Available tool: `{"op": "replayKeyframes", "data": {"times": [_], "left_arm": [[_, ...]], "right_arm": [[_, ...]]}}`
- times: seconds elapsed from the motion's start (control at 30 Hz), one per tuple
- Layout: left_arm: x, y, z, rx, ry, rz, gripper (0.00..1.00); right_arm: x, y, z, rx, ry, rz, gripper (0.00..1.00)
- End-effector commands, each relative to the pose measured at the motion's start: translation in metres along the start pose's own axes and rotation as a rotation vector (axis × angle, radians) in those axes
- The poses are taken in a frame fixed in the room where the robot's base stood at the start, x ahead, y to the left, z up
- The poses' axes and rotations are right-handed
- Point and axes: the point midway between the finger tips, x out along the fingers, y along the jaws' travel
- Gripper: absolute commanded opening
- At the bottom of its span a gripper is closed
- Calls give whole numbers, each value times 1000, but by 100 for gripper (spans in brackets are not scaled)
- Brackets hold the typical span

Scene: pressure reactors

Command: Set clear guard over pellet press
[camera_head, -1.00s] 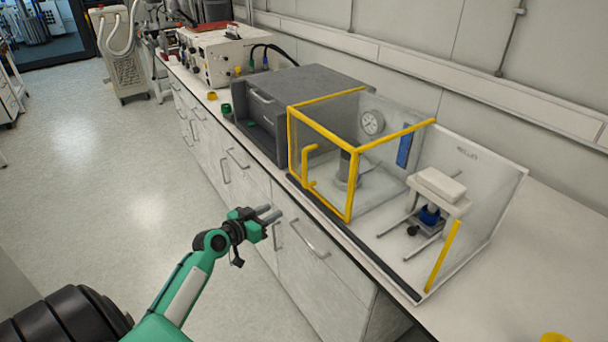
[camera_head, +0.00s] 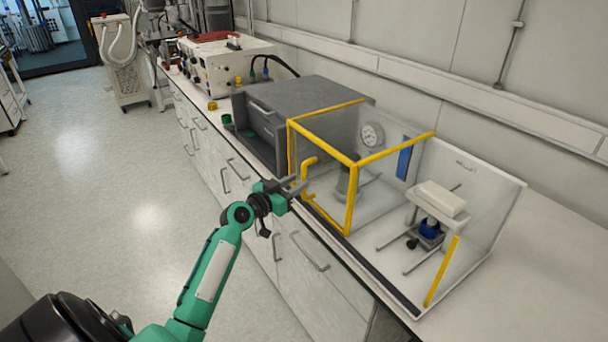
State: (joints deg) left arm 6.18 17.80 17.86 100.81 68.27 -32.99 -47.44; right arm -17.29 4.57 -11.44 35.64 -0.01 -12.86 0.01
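The clear guard (camera_head: 326,137), a see-through box with yellow edges, stands on the bench at the left part of the press station. A cylinder and a round gauge (camera_head: 371,134) show through it. Its yellow handle (camera_head: 307,178) is on the front left. The press part with a white block (camera_head: 440,198) and a blue piece (camera_head: 430,228) stands right of the guard, uncovered on its near side. My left gripper (camera_head: 294,185) is just in front of the handle, empty, with its fingers apart. I cannot tell whether it touches the handle. My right gripper is not in view.
A clear panel with a yellow post (camera_head: 441,272) stands at the right end of the station. A grey cabinet (camera_head: 300,97) stands directly left of the guard. The bench at the right is mostly clear.

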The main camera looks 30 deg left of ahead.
Motion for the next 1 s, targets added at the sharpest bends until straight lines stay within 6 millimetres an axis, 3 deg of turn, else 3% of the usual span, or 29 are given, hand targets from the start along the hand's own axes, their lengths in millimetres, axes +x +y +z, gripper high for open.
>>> {"op": "replayKeyframes", "data": {"times": [0.1,0.3,0.67,0.83,1.0], "left_arm": [[18,1,-2,-3,1,1,32],[36,1,-1,-2,0,1,32],[39,1,0,-1,-1,1,32],[39,1,0,-1,-1,1,1],[39,1,0,-1,-1,1,0]], "right_arm": [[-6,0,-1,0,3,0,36],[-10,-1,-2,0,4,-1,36],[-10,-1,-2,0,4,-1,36],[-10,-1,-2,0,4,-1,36],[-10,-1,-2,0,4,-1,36]]}}
